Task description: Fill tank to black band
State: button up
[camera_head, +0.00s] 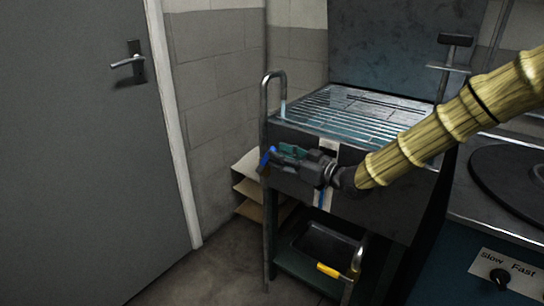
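The tank (400,205) is a dark metal box with a wire grid (350,112) across its open top. A bent metal pipe (265,100) rises at its left corner, and a pale blue streak like water shows below its spout. A white gauge strip with a blue column (321,198) is on the tank's front; my gripper hides its middle, and I cannot make out a black band. My gripper (272,156) is in front of the tank's left side, at a small blue handle (266,158) by the pipe. I cannot tell whether its fingers are closed on the handle.
A grey door (80,180) is on the left. Cardboard sheets (246,185) lean behind the tank's left leg. Below is a dark tray (325,245) and a yellow-handled lever (328,270). A machine with a Slow/Fast knob (500,278) stands at right.

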aim_at(265, 161)
jog(key=shift+b+x, duration=0.3)
jog(key=shift+x, duration=1.6)
grip_shut()
